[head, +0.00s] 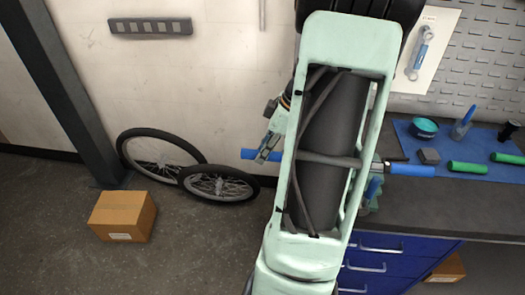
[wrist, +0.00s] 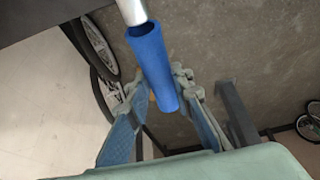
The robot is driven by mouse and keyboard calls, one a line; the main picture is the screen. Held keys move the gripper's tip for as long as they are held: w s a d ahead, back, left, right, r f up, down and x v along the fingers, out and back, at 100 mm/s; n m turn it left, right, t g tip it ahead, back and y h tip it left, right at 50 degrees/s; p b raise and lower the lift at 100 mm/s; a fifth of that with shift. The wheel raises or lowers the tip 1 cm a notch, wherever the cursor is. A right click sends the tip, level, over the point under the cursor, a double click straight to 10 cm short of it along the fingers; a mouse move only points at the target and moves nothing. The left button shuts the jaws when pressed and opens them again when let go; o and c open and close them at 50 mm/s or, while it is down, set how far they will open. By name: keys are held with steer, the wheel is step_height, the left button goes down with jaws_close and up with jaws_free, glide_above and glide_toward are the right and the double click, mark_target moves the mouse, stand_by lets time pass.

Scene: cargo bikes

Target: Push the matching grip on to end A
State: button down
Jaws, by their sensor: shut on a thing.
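My gripper (wrist: 166,88) is shut around the middle of a blue grip (wrist: 153,62) in the wrist view. The grip's open end faces a bare metal bar end (wrist: 132,11), which lines up with its mouth. In the head view my gripper (head: 268,148) shows left of my arm, with part of the held blue grip (head: 249,154). Another blue grip (head: 411,170) is at the bar's right end. My arm hides the bar's middle. No end label is legible.
Wheels (head: 218,184) lean at the wall, and a cardboard box (head: 123,215) stands on the floor.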

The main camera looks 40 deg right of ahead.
steer(key=shift+s+d, duration=0.25)
steer(key=shift+s, duration=0.05)
steer(key=shift+s+d+b, duration=0.25)
steer(key=shift+s+b, duration=0.05)
steer(key=shift+s+d, duration=0.3)
stand_by(0.5)
steer(key=shift+s+d+b, duration=0.5)
steer(key=shift+s+d, duration=0.9)
steer(key=shift+s, duration=0.3)
steer(key=shift+s+d, duration=0.15)
steer(key=shift+s+d+b, duration=0.4)
steer(key=shift+s+d, duration=1.3)
steer(key=shift+s, duration=0.3)
steer(key=shift+s+d, duration=0.35)
steer(key=shift+s, duration=0.05)
stand_by(0.5)
steer(key=c, duration=1.6)
jaws_free()
steer(key=shift+w+a, duration=0.1)
steer(key=shift+a, duration=0.05)
